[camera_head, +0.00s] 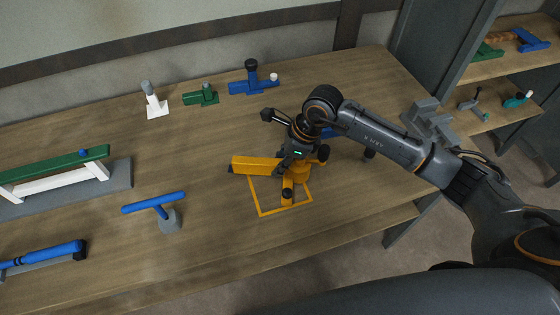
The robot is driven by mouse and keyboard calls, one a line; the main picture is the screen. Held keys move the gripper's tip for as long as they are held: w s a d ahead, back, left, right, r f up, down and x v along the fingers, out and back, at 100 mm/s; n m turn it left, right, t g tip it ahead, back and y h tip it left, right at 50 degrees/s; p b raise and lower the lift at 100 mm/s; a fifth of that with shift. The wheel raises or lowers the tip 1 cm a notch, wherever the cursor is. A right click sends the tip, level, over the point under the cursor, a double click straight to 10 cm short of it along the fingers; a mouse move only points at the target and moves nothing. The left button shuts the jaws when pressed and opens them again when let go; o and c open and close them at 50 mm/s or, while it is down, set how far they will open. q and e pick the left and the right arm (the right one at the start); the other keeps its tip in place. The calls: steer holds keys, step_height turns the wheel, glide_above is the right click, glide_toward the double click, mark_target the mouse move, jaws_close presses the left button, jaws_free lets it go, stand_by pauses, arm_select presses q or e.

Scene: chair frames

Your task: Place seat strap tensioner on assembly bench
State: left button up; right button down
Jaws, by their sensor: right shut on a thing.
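The yellow-orange tool, which looks like the seat strap tensioner (257,165), is in the middle of the wooden assembly bench (225,255). Its long bar points left, and a short cylinder stands toward the front. It is over an orange square outline (262,213) marked on the bench top. My right gripper (288,163) is shut on the tensioner from above and hides part of it. I cannot tell whether the tensioner touches the bench. My left gripper is not in view.
White (155,103), green (202,96) and blue (252,83) fixtures stand along the back. A blue T-shaped tool on a grey stand (168,218) is to the left. A green-and-white frame (55,175) lies farther left. A grey stepped block (430,122) is at the right. The front bench strip is clear.

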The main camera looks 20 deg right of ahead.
steer(key=shift+f, duration=0.3)
steer(key=shift+f, duration=0.1)
steer(key=shift+f, duration=0.15)
steer(key=c, duration=1.1)
jaws_free()
